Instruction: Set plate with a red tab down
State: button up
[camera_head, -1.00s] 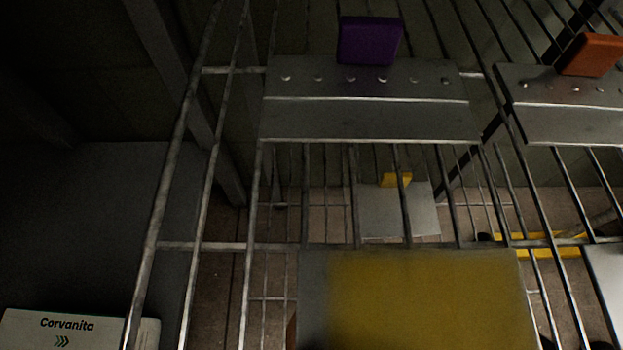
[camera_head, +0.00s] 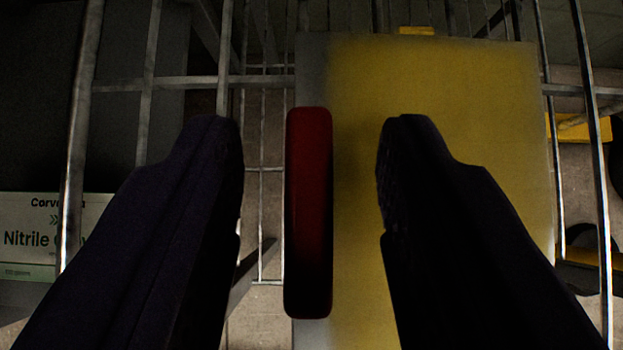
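The plate (camera_head: 450,120) is a flat panel, mostly yellow with a grey strip along its left edge. It lies across the metal rods of a frame. Its red tab (camera_head: 309,212) stands up near the plate's left edge. My gripper (camera_head: 312,150) is open, with one dark finger to the left of the tab and the other to the right over the yellow face. There are visible gaps between the tab and both fingers. The fingers hide parts of the plate's lower area.
Metal rods (camera_head: 76,140) of the frame run up and across on both sides of the plate. A white box marked Nitrile (camera_head: 30,238) sits at the lower left. A yellow thing (camera_head: 582,127) is beyond the rods at the right. Floor shows between the rods.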

jog(key=shift+r, duration=0.1)
jog(key=shift+s+r+p, duration=0.15)
jog(key=shift+r+p, duration=0.15)
jog(key=p+v, duration=0.2)
jog(key=v, duration=0.4)
jog(key=shift+p, duration=0.3)
jog(key=shift+s+r, duration=0.3)
jog(key=shift+s, duration=0.1)
